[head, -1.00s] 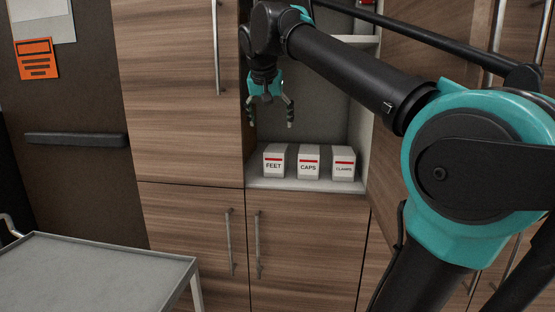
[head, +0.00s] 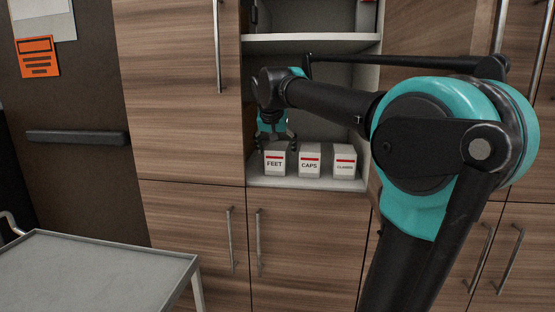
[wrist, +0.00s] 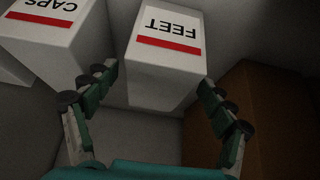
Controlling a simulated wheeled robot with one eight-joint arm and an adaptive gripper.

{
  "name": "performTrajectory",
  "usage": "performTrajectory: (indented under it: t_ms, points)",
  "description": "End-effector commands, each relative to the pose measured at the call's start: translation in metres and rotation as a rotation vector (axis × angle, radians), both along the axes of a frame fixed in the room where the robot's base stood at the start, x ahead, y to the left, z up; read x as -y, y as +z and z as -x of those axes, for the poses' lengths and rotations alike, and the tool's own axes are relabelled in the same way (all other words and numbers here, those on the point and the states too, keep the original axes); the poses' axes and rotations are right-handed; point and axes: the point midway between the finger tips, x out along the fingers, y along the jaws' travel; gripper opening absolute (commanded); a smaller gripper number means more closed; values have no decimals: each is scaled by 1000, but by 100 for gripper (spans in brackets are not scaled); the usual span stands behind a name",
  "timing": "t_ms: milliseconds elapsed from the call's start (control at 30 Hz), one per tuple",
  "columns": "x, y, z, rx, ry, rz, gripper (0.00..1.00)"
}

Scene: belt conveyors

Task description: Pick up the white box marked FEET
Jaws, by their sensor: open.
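The white box marked FEET (head: 275,164) stands upright at the left of a row on the cupboard shelf, with a red stripe above its label. My gripper (head: 276,146) is above it, pointing down, with its fingers at about the box's top in the head view. In the wrist view the FEET box (wrist: 165,65) appears upside down in the upper middle. My gripper's open fingers (wrist: 158,78) show on either side of the box's near end, with nothing held. I cannot tell whether a finger touches the box.
The white CAPS box (head: 309,163) stands just right of FEET, and the CLAMPS box (head: 343,164) is further right. An upper shelf (head: 300,44) crosses the cupboard above my arm. The cupboard's left wall is close to FEET. A grey trolley (head: 95,270) stands at lower left.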

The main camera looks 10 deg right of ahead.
Motion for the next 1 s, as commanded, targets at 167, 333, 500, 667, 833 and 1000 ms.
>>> performTrajectory:
  t_ms: [167,333,500,667,833,1000]
  points:
    - [6,-22,-14,0,-1,-1,83]
    - [7,-30,-19,0,-1,-1,83]
    - [7,-30,-19,0,0,0,83]
    - [7,-30,-19,0,0,0,67]
    - [7,-30,-19,0,0,0,46]
    - [7,-30,-19,0,0,0,24]
